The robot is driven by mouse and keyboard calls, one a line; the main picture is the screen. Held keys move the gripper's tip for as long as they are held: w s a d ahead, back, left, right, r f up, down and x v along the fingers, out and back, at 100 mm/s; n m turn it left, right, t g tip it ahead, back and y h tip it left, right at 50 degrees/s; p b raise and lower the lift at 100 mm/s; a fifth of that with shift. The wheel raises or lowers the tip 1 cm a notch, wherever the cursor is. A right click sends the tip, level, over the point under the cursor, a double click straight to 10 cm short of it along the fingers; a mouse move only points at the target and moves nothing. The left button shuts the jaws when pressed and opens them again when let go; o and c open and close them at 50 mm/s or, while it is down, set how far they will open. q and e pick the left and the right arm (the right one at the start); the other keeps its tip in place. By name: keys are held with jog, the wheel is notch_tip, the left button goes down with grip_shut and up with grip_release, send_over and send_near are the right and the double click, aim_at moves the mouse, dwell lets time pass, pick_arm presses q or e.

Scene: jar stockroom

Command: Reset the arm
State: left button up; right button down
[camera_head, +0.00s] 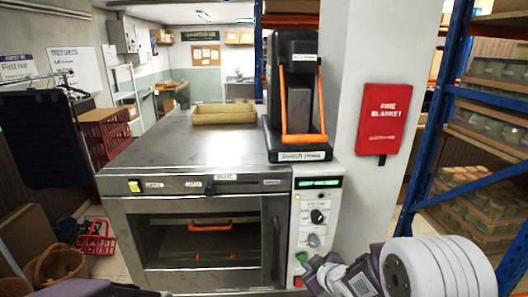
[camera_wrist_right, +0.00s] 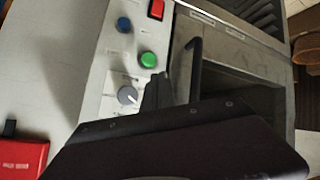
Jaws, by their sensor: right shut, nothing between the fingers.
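My right arm (camera_head: 430,268) comes in at the lower right of the head view. My right gripper (camera_head: 308,268) is shut and empty, close to the lower part of the machine's control panel (camera_head: 308,215). Whether it touches the panel cannot be told. In the right wrist view the gripper (camera_wrist_right: 160,90) lies over the panel, near a green button (camera_wrist_right: 148,60) and a grey knob (camera_wrist_right: 128,95). My left gripper does not show.
The steel oven-like machine (camera_head: 195,150) fills the middle, with a black-and-orange device (camera_head: 293,95) and a tan tray (camera_head: 224,114) on top. A white pillar with a red fire blanket box (camera_head: 386,118) and blue shelving with jars (camera_head: 480,190) stand to the right.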

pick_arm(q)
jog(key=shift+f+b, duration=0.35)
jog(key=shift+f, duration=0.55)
pick_arm(e)
jog(key=s+d+f+m+g+h, duration=0.1)
jog(key=s+f+m+g, duration=0.1)
jog(key=s, duration=0.5)
jog(key=s+d+f+m+g, duration=0.1)
jog(key=s+f+m+g, duration=0.1)
jog(key=s, duration=0.6)
jog(key=s+d+f+m+g+h, duration=0.1)
jog(key=s+m+g, duration=0.3)
jog(key=s, duration=0.4)
jog(key=shift+f+g+h, duration=0.3)
jog(key=shift+f+g, duration=0.2)
jog(key=shift+f, duration=0.25)
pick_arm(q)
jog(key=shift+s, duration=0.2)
pick_arm(e)
jog(key=shift+s, duration=0.1)
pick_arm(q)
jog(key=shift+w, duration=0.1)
